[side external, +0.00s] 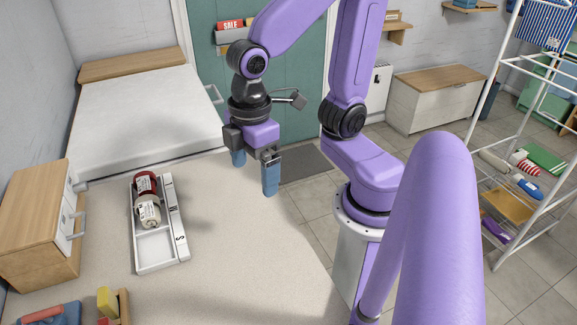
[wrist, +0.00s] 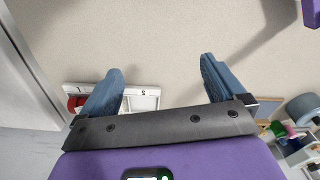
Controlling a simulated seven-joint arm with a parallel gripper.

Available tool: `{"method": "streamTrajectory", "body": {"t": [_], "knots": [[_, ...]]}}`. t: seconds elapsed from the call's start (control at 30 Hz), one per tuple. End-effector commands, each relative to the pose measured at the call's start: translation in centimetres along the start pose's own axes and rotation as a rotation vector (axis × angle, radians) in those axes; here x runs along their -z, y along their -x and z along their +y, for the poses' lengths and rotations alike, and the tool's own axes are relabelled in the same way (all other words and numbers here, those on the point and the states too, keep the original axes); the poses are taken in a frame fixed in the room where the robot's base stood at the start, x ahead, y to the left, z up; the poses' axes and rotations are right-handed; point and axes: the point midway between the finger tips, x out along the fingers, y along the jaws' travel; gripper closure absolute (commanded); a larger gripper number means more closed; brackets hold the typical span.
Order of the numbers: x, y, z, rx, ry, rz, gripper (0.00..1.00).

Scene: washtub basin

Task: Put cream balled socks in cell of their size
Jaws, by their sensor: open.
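The cream balled socks (side external: 148,212) sit in the middle cell of a white tray (side external: 152,267), up against the dark red balled socks (side external: 146,184) in the far cell. The tray's side strip bears letters; the near one reads S, beside the empty near cell. My gripper (side external: 254,175) is open and empty, above the table to the right of the tray. In the wrist view my gripper (wrist: 161,66) has its fingers wide apart. Part of the tray (wrist: 145,91) shows behind the left finger, with some red (wrist: 75,103) at its end. The cream socks are hidden there.
A small wooden drawer unit (side external: 32,232) stands left of the tray. A white-topped chest (side external: 145,110) is behind it. Colourful items (side external: 108,300) lie at the near left edge. The table between tray and gripper is clear. A white rack (side external: 508,135) stands far right.

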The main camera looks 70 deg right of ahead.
Motion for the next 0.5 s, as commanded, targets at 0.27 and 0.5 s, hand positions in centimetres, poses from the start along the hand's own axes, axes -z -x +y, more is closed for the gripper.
{"method": "streamTrajectory", "body": {"t": [0.27, 0.5], "knots": [[-5.0, -0.7, -2.8, 0.003, 0.053, 0.005, 0.03], [-5.7, -0.9, -3.1, 0.003, 0.060, 0.005, 0.03]]}}
